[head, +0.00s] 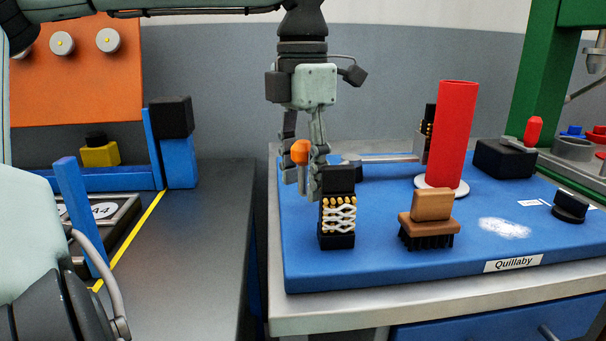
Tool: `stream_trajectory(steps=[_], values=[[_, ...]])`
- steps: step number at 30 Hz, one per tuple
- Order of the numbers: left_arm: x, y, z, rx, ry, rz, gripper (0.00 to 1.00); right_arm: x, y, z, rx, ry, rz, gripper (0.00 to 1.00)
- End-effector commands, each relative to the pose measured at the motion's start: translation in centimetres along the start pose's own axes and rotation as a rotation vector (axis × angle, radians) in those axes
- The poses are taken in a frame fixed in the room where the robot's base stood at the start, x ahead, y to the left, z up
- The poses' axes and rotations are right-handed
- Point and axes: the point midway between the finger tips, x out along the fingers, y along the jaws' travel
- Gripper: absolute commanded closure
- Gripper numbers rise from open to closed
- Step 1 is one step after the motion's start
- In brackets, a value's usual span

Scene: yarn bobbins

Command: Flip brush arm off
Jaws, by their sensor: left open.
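My left gripper (303,173) reaches down from above at the left part of the blue board. Its fingers are open, one on each side of an orange knob (300,152); I cannot tell whether they touch it. A thin metal bar (385,158) runs from behind the fingers to a black bracket beside the red cylinder (453,130). It may be the brush arm, but the gripper hides where the knob joins it. A brown brush (430,217) with dark bristles stands on the board, front of the red cylinder. My right gripper is out of view.
A black block with a white lattice and gold beads (338,214) stands close to the gripper's fingertips. A red-handled lever (533,130) sits by a black box (503,158) at the right. A black knob (570,207) is near the board's right edge. The grey table (205,250) has free room.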

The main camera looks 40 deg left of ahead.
Motion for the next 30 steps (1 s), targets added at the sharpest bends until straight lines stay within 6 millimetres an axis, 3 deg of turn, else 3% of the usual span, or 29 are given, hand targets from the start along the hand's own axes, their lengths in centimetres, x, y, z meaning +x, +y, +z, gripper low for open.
stream_trajectory(steps=[8,19,30], values=[[0.12,0.0,0.01,-0.001,-0.001,0.0,0.53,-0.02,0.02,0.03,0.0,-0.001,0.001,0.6],[0.08,0.01,0.01,-0.001,-0.001,0.0,0.99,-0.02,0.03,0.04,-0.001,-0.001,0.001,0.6],[0.05,0.02,0.02,-0.003,-0.001,0.001,1.0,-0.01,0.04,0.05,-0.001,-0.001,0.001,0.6]])
